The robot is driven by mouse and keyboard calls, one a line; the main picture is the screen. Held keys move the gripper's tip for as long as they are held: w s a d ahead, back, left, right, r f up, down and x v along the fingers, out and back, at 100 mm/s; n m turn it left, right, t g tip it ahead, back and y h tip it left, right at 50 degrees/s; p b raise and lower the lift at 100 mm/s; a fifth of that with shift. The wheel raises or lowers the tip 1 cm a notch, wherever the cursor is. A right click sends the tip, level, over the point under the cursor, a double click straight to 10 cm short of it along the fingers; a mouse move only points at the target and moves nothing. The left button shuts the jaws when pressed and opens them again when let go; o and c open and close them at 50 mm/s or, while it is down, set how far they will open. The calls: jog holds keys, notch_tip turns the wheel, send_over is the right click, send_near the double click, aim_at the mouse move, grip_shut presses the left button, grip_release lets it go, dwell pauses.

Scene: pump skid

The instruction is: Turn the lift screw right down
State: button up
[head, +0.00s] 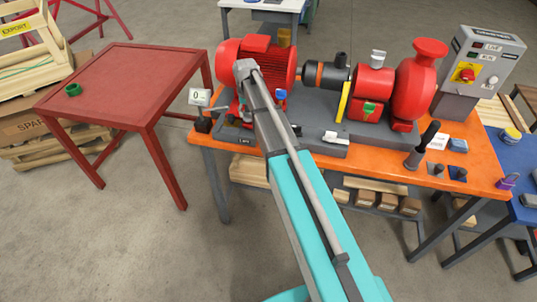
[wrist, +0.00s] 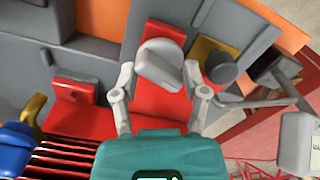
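My gripper (wrist: 158,82) shows in the wrist view, its two grey fingers spread either side of a pale grey, knob-like piece (wrist: 160,62) above a red motor foot (wrist: 160,105). I cannot tell whether the fingers touch it. Just right of it, a dark round knob (wrist: 220,68) stands on a yellow piece (wrist: 203,48). I cannot tell which of these is the lift screw. In the head view my arm covers the gripper and this spot, in front of the red motor (head: 258,72). The gauge (head: 200,97) appears to read 0 and stands left of the motor.
The gauge's body (wrist: 300,140) and its arm are close right of my gripper in the wrist view. The red pump (head: 415,85) and control box (head: 482,60) stand right on the orange bench (head: 385,172).

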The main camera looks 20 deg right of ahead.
jog(key=m, duration=1)
jog(key=shift+m, duration=0.3)
notch_tip(320, 180, up, 14)
jog(key=p, duration=1.4)
jog(key=s+f+n+b, duration=0.2)
jog(key=s+n, duration=0.2)
jog(key=s, duration=0.5)
jog(key=s+f+n+b, duration=0.3)
jog(key=s+n, duration=0.1)
jog(key=s, duration=0.5)
jog(key=s+f+n+b, duration=0.3)
jog(key=s+n, duration=0.1)
jog(key=s, duration=0.5)
jog(key=shift+s+f, duration=0.2)
jog(key=shift+f, duration=0.05)
